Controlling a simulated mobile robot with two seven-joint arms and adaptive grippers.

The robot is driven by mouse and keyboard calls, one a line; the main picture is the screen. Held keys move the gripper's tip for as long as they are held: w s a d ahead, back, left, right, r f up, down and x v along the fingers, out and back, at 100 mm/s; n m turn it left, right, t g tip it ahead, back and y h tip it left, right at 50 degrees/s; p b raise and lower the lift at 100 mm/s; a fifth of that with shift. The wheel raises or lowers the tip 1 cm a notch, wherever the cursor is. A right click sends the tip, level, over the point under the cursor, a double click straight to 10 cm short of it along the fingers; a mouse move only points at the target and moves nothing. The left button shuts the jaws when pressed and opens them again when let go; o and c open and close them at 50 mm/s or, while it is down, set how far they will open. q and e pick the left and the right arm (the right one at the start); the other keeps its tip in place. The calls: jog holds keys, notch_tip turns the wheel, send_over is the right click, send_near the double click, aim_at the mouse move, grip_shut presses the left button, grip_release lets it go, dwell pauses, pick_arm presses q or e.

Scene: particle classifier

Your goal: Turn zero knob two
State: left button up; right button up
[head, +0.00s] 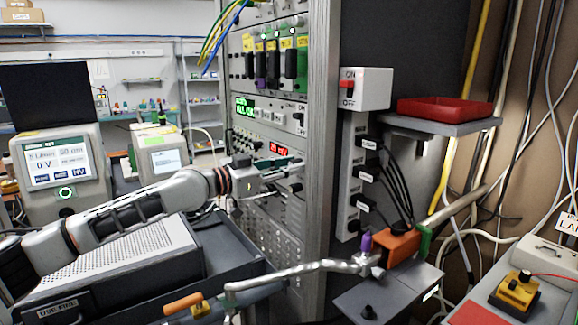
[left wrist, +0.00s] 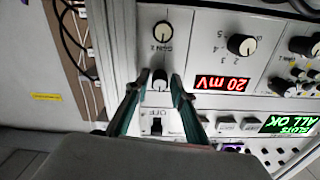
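A small dark-and-white knob (left wrist: 160,79) sits on the light instrument panel in the left wrist view, which looks upside down. Its label is not readable. My left gripper (left wrist: 160,77) faces the panel with its two teal fingertips on either side of this knob, a narrow gap apart. I cannot tell whether they touch it. A second knob marked GAIN 2 (left wrist: 162,33) sits above it in this view, and a toggle switch marked OFF (left wrist: 158,125) below, between the fingers. In the head view my left gripper (head: 280,168) is at the rack, hiding the knob. My right gripper is not in view.
A red 20 mV display (left wrist: 221,84) and a numbered knob (left wrist: 240,44) are to the right of the fingers. In the head view, a grey perforated box (head: 125,265) lies below my left arm. A shelf with a red tray (head: 445,110) is right of the rack.

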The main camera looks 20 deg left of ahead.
pick_arm(q)
grip_shut()
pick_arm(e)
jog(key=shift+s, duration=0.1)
pick_arm(q)
jog(key=shift+n, duration=0.4)
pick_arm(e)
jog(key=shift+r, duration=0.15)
pick_arm(q)
jog(key=shift+r+n+p, duration=0.1)
jog(key=shift+n+p, duration=4.05)
jog(key=shift+n, duration=3.45)
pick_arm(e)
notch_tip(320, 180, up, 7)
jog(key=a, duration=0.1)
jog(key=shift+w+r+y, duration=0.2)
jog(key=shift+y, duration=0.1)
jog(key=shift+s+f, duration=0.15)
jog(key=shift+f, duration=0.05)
